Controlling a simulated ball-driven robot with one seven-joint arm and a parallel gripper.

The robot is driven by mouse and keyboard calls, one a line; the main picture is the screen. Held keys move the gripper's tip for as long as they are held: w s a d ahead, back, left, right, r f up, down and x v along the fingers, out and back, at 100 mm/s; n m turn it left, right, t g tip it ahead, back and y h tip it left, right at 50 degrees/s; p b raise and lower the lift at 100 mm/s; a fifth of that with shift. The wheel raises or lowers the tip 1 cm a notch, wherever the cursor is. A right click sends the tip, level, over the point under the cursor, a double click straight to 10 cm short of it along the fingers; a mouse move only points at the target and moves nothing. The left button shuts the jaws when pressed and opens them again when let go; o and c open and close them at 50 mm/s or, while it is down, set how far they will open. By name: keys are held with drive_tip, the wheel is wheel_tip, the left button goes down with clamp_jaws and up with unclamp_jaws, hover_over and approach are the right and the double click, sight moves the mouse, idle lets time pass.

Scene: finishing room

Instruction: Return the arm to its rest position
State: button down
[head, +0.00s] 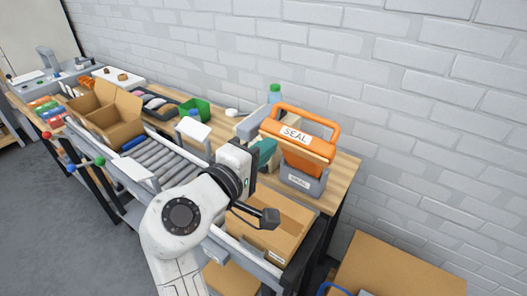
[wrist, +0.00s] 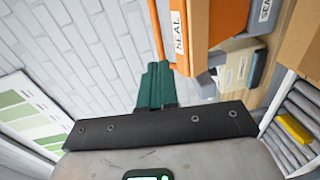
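My arm rises from the bottom of the head view, and its white wrist ends at my gripper (head: 266,150). The gripper has dark green fingers and is raised over the bench beside the orange sealing tool. In the wrist view the green fingers (wrist: 155,84) are together, with nothing visible between them. The gripper's far side is hidden from the head camera.
The orange tool marked SEAL (head: 300,138) stands on a grey base (head: 302,181) close to my gripper's right. A closed carton (head: 270,226) lies below my wrist. A roller conveyor (head: 163,158), an open box (head: 106,116) and a green bin (head: 196,109) are to the left.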

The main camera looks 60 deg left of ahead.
drive_tip(key=shift+s+d, duration=0.1)
idle(0.6)
drive_tip(key=w+d+f+m+g+h, duration=0.2)
drive_tip(key=w+d+f+m+h, duration=0.25)
drive_tip(key=w+d+f, duration=0.8)
drive_tip(key=w+d+f+m+g+h, duration=0.1)
drive_tip(key=d+f+m+g+h, duration=0.3)
drive_tip(key=d, duration=0.7)
drive_tip(key=d+f+m+t, duration=0.1)
drive_tip(key=d+f+m, duration=0.2)
drive_tip(key=d+f, duration=0.5)
drive_tip(key=s+d+f+m+g+h, duration=0.1)
drive_tip(key=s+d+f+m+g, duration=0.25)
drive_tip(key=d, duration=0.75)
drive_tip(key=s+d+f+m+g, duration=0.2)
drive_tip(key=s+d+f+m, duration=0.15)
drive_tip(key=d, duration=0.75)
drive_tip(key=s+d+f+m+g, duration=0.1)
drive_tip(key=s+d+m, duration=0.1)
drive_tip(key=s+d, duration=0.4)
drive_tip(key=s+d+f+m+g, duration=0.1)
drive_tip(key=s+d, duration=0.4)
drive_tip(key=s, duration=0.5)
drive_tip(key=shift+s+d+f+m+g+y, duration=0.2)
drive_tip(key=shift+d+f+m+g+y, duration=0.25)
drive_tip(key=shift+m, duration=0.8)
drive_tip(key=shift+a, duration=0.1)
